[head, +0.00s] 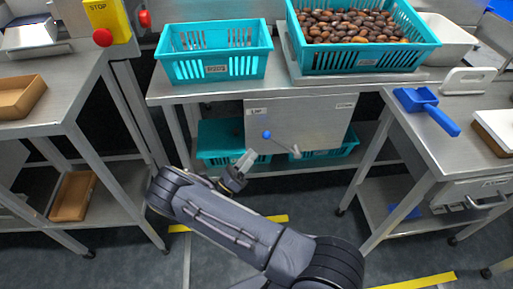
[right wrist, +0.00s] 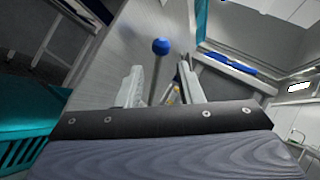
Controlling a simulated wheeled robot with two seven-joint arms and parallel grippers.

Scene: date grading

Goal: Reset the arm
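My right arm reaches in from the lower right in the head view. Its gripper (head: 247,160) hangs in front of the middle table's lower shelf, below and left of a blue ball knob (head: 267,134) on a grey panel (head: 315,122). In the right wrist view the two pale fingers of the right gripper (right wrist: 161,78) stand apart with nothing held between them. The blue knob on its thin rod (right wrist: 160,46) shows beyond the fingertips, apart from them. My left gripper is in neither view.
Above, an empty teal crate (head: 215,70) and a teal crate of dates (head: 364,62) stand on the steel table. More teal crates (head: 220,140) sit on its lower shelf. A blue scoop (head: 427,107) lies on the right table; a yellow stop-button box (head: 107,20) is left.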

